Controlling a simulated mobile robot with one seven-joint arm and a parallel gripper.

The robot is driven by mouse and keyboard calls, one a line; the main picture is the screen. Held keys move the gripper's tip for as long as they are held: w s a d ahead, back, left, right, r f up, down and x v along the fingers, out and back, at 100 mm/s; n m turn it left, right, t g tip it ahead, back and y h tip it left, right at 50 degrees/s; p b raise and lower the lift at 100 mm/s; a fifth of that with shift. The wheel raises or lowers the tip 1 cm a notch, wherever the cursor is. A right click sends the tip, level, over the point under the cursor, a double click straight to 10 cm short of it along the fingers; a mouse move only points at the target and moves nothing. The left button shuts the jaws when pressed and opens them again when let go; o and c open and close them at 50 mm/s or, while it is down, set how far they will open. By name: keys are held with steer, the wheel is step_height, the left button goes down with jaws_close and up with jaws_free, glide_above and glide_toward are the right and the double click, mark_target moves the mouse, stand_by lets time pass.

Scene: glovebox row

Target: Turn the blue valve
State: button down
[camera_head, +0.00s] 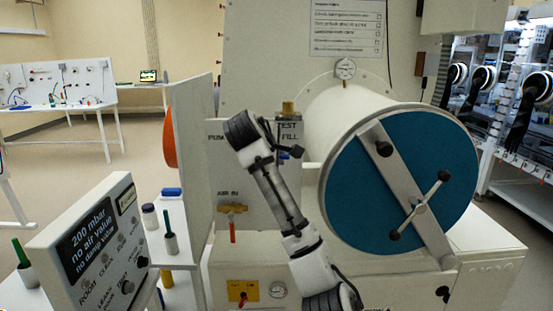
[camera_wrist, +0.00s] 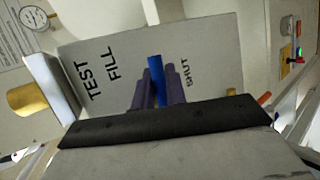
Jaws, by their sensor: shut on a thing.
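The blue valve (camera_wrist: 155,62) shows in the wrist view as a blue handle on a grey panel marked TEST, FILL and SHUT. It stands between the two dark fingers of my gripper (camera_wrist: 158,78), which are shut on it. The handle points up in the picture, between the words FILL and SHUT. The lower part of the handle is hidden by the fingers and the black gripper body. In the head view my arm stands in front of the TEST/FILL panel (camera_head: 289,131) and hides the valve and the fingertips.
A large drum with a blue round door (camera_head: 365,185) and crossbar stands close right of my arm. An AIR IN valve (camera_head: 232,210) with a red lever is at left below. A sign box (camera_head: 90,245) stands front left. A gauge (camera_wrist: 35,18) shows in the wrist view.

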steer(key=shift+r+n+h, duration=0.25)
steer(key=shift+n+h, duration=0.05)
stand_by(0.5)
steer(key=c, duration=1.4)
jaws_free()
steer(key=shift+c, duration=0.2)
steer(key=v, duration=1.4)
steer(key=shift+f, duration=0.15)
